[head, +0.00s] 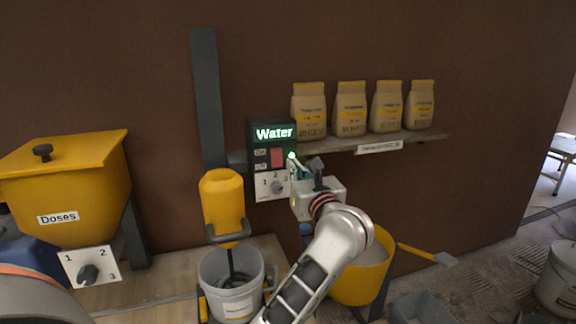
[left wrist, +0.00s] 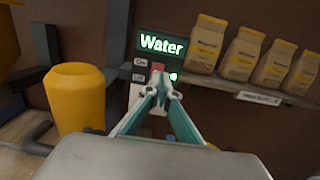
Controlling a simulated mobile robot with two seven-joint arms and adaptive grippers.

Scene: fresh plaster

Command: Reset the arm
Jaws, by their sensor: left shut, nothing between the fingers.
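My left arm reaches up from the bottom of the head view. Its gripper (head: 300,164) is shut and empty in front of the right part of the dark Water panel (head: 256,135). In the left wrist view the closed teal fingers (left wrist: 158,88) overlap the panel's red switch (left wrist: 157,70). I cannot tell whether the fingertips touch it. The red switch (head: 277,157) also shows in the head view, beside On and Off labels. A green light (head: 291,155) glows beside it, and the Water sign is lit. My right gripper is not in view.
A shelf (head: 420,137) with several paper bags stands right of the panel. A yellow mixer (head: 222,203) hangs above a white bucket (head: 231,299). A yellow Doses hopper (head: 70,185) is at left. A yellow tub (head: 362,280) sits right of my forearm.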

